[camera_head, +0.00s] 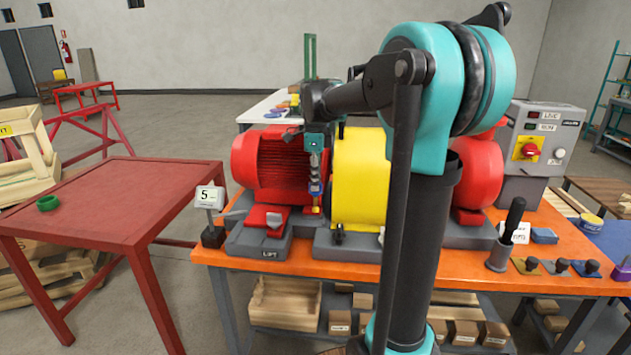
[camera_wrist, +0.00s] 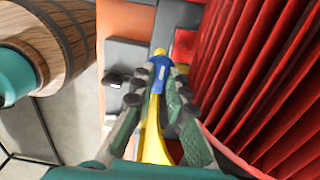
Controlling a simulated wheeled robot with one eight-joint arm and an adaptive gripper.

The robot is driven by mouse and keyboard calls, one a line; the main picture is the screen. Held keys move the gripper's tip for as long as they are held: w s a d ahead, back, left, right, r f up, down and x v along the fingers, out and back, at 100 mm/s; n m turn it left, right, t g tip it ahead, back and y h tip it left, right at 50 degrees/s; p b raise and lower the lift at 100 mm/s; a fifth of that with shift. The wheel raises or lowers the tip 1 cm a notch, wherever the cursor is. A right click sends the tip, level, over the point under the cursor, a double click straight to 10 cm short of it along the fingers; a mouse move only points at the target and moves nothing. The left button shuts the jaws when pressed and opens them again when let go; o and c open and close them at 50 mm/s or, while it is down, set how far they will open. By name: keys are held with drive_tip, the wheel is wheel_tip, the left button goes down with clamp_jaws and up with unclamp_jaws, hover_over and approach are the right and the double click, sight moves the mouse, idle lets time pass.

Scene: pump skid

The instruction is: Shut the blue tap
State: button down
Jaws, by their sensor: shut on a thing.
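My gripper (camera_head: 316,172) points down in front of the finned red motor (camera_head: 275,165), left of the yellow guard (camera_head: 360,178). In the wrist view its fingers (camera_wrist: 158,92) are closed around a slim yellow and blue thing (camera_wrist: 162,74). Its yellow part tapers up between the fingers to a blue collar and a small yellow tip. In the head view the blue part shows just below the fingers, with yellow under it. I cannot tell whether this is the blue tap. No other blue tap is clearly seen.
The orange bench (camera_head: 370,272) carries the pump skid. A sign marked 5 (camera_head: 209,197) stands at its left end. A control box (camera_head: 540,140) and a black-handled tool in a holder (camera_head: 507,236) stand at the right. A red table (camera_head: 100,195) with a green ring is left.

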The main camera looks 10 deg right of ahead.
drive_tip(key=c, duration=1.5)
unclamp_jaws()
drive_tip(key=shift+c, duration=0.2)
drive_tip(key=shift+r, duration=4.05)
